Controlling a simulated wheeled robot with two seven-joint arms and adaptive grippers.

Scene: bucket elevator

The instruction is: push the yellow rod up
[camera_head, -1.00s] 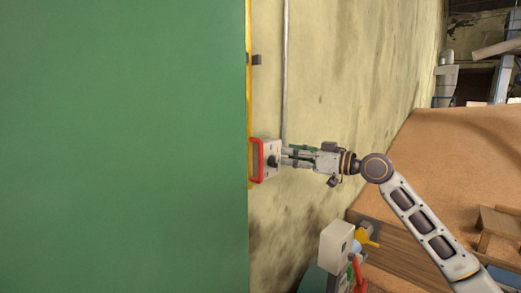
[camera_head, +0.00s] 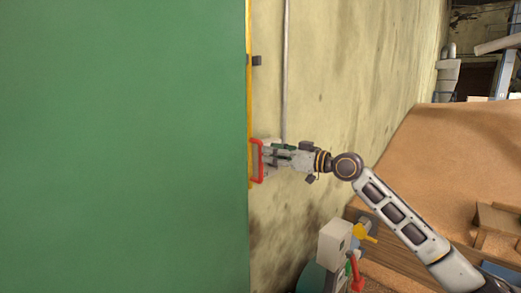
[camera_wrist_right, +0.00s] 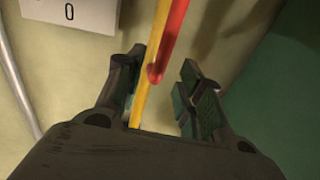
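The yellow rod (camera_head: 249,95) is a thin strip along the edge of the green panel in the head view. In the right wrist view the yellow rod (camera_wrist_right: 142,104) runs between the two fingers. A red handle (camera_head: 261,147) stands beside the rod, and its red bar (camera_wrist_right: 170,42) also ends between the fingers in the wrist view. My right gripper (camera_head: 267,156) is at the red handle. In the wrist view the right gripper (camera_wrist_right: 163,65) is open, with its fingers on either side of the rod and bar. My left gripper is not in view.
The large green panel (camera_head: 125,150) fills the left of the head view and hides what is behind it. A grey pipe (camera_head: 285,70) runs along the stained wall (camera_head: 350,60). A white box (camera_head: 335,238) with yellow and red parts is at the lower middle.

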